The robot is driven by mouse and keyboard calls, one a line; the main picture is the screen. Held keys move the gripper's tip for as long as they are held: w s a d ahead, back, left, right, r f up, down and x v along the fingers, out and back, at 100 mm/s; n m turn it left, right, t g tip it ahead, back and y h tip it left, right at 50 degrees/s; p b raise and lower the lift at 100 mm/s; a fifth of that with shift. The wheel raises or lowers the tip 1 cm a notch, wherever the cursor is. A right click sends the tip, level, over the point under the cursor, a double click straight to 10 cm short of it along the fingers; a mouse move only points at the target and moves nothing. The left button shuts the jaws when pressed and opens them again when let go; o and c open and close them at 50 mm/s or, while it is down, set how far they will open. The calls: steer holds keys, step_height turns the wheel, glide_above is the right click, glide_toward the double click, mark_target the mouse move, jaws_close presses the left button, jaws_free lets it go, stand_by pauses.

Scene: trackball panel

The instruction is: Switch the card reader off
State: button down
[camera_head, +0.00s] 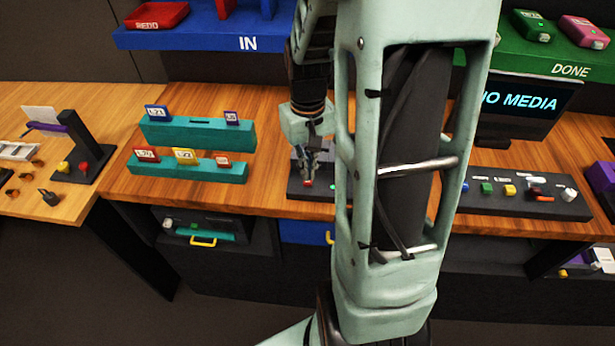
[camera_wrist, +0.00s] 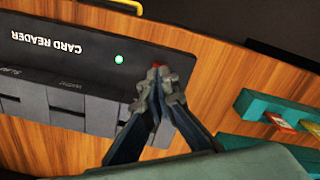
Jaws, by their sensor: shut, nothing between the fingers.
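The card reader (camera_wrist: 85,52) is a dark panel with white "CARD READER" lettering and slots, on the wooden counter. A lit green light (camera_wrist: 119,59) shows on it, and also in the head view (camera_head: 332,187). My gripper (camera_wrist: 160,76) is shut and empty, its fingertips at the panel's edge nearest the teal racks. A small red part (camera_wrist: 157,66) shows just past the fingertips, mostly hidden by them. I cannot tell whether they touch it. In the head view my gripper (camera_head: 308,180) is over the reader (camera_head: 296,187), which my arm partly hides.
Teal racks (camera_head: 200,133) with labelled cards stand left of the reader. A control panel (camera_head: 470,205) with coloured knobs and a "NO MEDIA" screen (camera_head: 525,103) are to the right. Blue "IN" (camera_head: 200,38) and green "DONE" (camera_head: 520,58) shelves are above the counter.

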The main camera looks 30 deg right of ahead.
mark_target(308, 182)
steer(key=shift+f+b, duration=0.9)
steer(key=shift+f, duration=0.25)
stand_by(0.4)
steer(key=shift+r+p, duration=2.8)
steer(key=shift+r, duration=0.8)
steer(key=shift+d+f, duration=0.1)
steer(key=shift+f, duration=0.05)
